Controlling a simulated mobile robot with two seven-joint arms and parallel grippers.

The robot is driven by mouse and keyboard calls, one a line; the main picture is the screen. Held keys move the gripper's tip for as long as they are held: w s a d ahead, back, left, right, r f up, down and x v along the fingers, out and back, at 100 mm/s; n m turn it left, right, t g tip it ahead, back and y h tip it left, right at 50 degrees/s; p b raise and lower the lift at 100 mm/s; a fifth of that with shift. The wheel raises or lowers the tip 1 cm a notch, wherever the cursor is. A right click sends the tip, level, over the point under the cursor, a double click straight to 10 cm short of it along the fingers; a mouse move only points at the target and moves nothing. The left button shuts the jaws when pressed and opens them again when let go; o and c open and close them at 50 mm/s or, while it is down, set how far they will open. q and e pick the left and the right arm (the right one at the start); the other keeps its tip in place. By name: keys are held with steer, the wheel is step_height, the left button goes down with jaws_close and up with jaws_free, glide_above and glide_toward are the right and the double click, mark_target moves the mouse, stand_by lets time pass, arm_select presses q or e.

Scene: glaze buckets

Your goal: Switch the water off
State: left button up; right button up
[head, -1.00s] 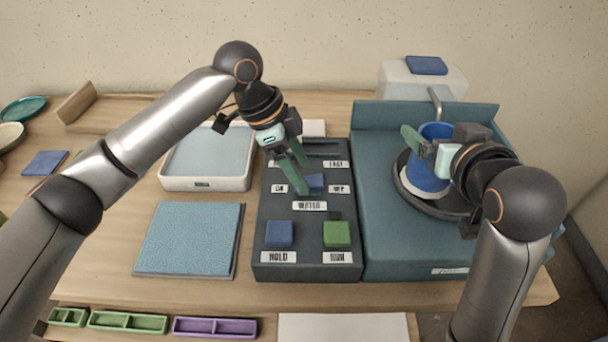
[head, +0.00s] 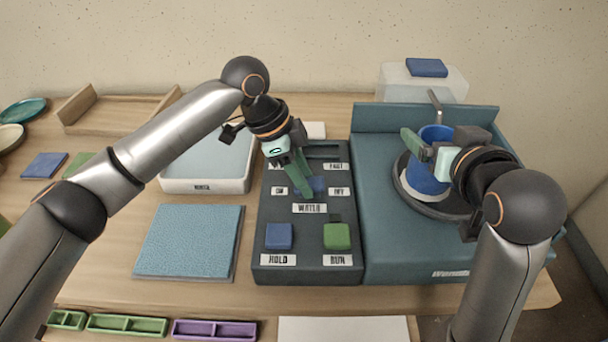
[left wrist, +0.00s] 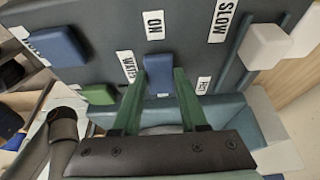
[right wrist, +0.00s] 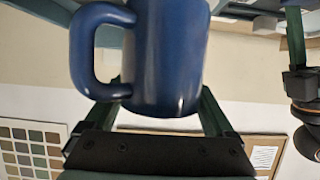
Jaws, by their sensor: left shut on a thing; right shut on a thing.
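The blue water switch (head: 319,184) sits on the dark control panel (head: 308,272) between the ON label (head: 280,191) and the OFF label (head: 339,191). My left gripper (head: 306,190) reaches down at the switch and partly covers it. In the left wrist view the switch (left wrist: 158,76) lies between my fingertips, which are shut on it. My right gripper (head: 428,152) is shut on a blue mug (head: 427,181) and holds it upright over the dark round basin (head: 447,212), by the spout (head: 436,104). The mug (right wrist: 165,60) fills much of the right wrist view.
Blue HOLD (head: 279,236) and green RUN (head: 337,236) buttons are on the panel's near part. A white tray (head: 205,186) and a blue textured mat (head: 188,240) lie left of the panel. Green and purple trays (head: 215,330) line the front edge.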

arm_select(q)
jaws_close()
steer(key=shift+r+p, duration=0.15)
steer(key=shift+p, duration=0.15)
arm_select(e)
steer(key=shift+r, duration=0.35)
arm_select(q)
steer(key=y+p, duration=0.1)
steer(key=p, duration=0.2)
steer(key=y+p, duration=0.1)
steer(key=p, duration=0.2)
steer(key=d+y+p, duration=0.1)
steer(key=p, duration=0.3)
steer(key=shift+s+r+y, duration=0.1)
steer(key=shift+r+y, duration=0.2)
steer(key=shift+d+f+y+p, duration=0.1)
steer(key=shift+y+p, duration=0.2)
steer(key=shift+p, duration=0.1)
steer(key=shift+f+y, duration=0.25)
steer(key=shift+y, duration=0.05)
arm_select(e)
step_height(320, 180, up, 11)
arm_select(q)
steer(key=o, duration=0.9)
jaws_free()
